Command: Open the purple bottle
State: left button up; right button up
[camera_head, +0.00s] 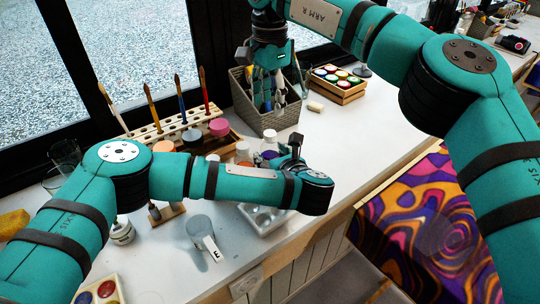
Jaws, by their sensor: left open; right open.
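A small bottle with a white cap (270,136) stands in the middle of the white table; its body looks pale purple and is partly hidden behind my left arm. I cannot tell for sure that it is the purple bottle. My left gripper (292,150) is open, just to the right of this bottle, with its dark fingers partly hidden by my wrist. I cannot tell whether they touch the bottle. My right gripper (268,88) is open and points down over the grey woven basket (277,121) at the back, apart from the bottle.
A wooden brush rack (152,131) with several upright brushes stands at the back left. A wooden crate of paint pots (337,84) is at the back right. The table right of the basket is mostly clear.

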pick_arm(q)
jog(key=shift+w+a, duration=0.15)
jog(key=shift+w, duration=0.05)
grip_shut()
dwell(0.3)
